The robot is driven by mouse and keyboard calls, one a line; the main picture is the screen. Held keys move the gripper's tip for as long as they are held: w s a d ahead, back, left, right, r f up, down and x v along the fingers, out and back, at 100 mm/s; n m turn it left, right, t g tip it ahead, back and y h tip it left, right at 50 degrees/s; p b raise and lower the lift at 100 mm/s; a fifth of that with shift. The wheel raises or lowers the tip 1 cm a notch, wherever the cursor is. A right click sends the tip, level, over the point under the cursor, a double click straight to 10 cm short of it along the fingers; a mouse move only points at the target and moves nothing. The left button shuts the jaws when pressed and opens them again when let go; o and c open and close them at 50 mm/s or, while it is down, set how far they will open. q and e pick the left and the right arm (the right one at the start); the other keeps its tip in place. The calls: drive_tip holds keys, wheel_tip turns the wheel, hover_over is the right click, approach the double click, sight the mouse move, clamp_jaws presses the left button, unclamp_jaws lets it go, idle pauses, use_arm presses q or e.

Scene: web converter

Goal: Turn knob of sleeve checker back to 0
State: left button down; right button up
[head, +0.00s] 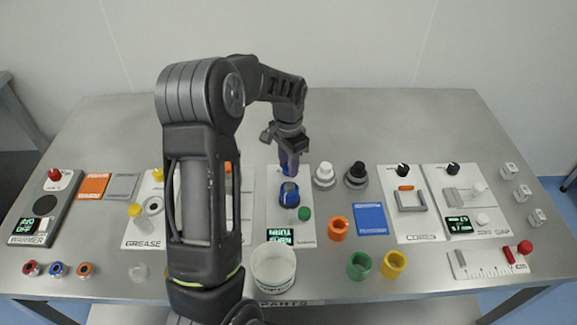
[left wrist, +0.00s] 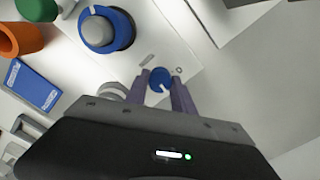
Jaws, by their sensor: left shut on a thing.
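The sleeve checker is a white panel (head: 276,222) in the middle of the table, with a lit green display (head: 280,236) near its front edge. A blue sleeve (head: 289,194) with a grey centre stands on it; it also shows in the left wrist view (left wrist: 106,29). My left gripper (head: 289,168) reaches down to the panel's far end. In the left wrist view its fingers (left wrist: 161,86) are shut on a small blue knob (left wrist: 159,77) with a white pointer line. A 0 mark is printed beside the knob. My right gripper is not in view.
A green knob (head: 304,214) and an orange ring (head: 338,228) are near the sleeve. A white cup (head: 273,265) stands in front. White and black fittings (head: 356,174) stand right of my gripper. The table's back (head: 390,120) is clear.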

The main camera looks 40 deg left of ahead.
use_arm(q)
drive_tip(key=n, duration=0.3)
drive_tip(key=shift+n+b, duration=0.3)
drive_tip(key=shift+n, duration=0.1)
drive_tip(key=n, duration=0.3)
drive_tip(key=shift+n, duration=0.3)
drive_tip(key=n, duration=0.6)
drive_tip(key=shift+n, duration=0.3)
drive_tip(key=c, duration=1.1)
unclamp_jaws()
drive_tip(key=shift+o, duration=0.2)
drive_tip(key=shift+r+b, duration=0.35)
drive_tip(key=shift+r, duration=3.55)
